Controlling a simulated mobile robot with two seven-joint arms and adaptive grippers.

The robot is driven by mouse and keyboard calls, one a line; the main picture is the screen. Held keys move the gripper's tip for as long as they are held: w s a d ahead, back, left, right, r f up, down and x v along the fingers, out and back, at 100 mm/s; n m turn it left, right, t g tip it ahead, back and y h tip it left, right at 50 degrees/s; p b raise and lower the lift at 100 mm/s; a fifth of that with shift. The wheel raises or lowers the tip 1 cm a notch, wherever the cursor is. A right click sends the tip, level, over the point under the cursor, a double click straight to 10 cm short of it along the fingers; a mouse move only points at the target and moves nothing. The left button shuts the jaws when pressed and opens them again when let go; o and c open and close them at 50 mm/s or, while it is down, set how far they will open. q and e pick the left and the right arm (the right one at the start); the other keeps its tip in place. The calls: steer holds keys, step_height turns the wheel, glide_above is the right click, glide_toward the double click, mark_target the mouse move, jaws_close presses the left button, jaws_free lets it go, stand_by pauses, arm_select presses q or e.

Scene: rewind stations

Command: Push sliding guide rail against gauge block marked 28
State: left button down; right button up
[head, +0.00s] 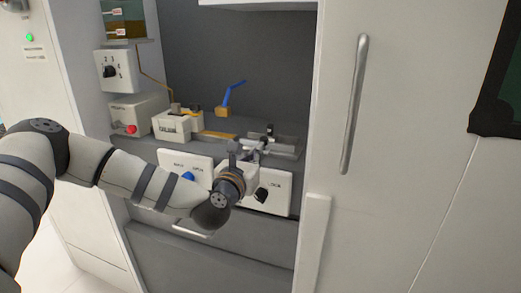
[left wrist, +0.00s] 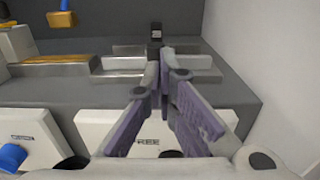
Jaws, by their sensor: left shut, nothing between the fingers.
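My left gripper (head: 258,146) is over the metal rail fixture at the right end of the grey shelf. In the left wrist view its fingers (left wrist: 166,62) are together, with nothing visible between them, and point at the fixture. Silver guide rails (left wrist: 190,62) run left to right there, partly hidden by the fingers; I cannot tell which one slides. A small dark block with a pale label (left wrist: 156,33), likely a gauge block, stands just beyond the fingertips; its marking is unreadable. Whether the fingers touch a rail is unclear. My right gripper is not in view.
White control panels (head: 185,164) with a blue knob (head: 188,176) and a black knob (head: 261,195) sit below the shelf edge. A blue-handled valve (head: 232,92) and a white counter box (head: 171,127) stand left of the fixture. A white cabinet door (head: 400,130) bounds the right.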

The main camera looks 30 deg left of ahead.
mark_target(265, 144)
arm_select(q)
steer(key=shift+x, duration=1.6)
steer(key=shift+d, duration=0.1)
steer(key=shift+w+f+b, duration=0.4)
steer(key=shift+w+b, duration=0.15)
steer(key=shift+w, duration=0.05)
steer(key=shift+w+a+r, duration=0.1)
steer(key=shift+w+a, duration=0.15)
steer(key=shift+r, duration=0.3)
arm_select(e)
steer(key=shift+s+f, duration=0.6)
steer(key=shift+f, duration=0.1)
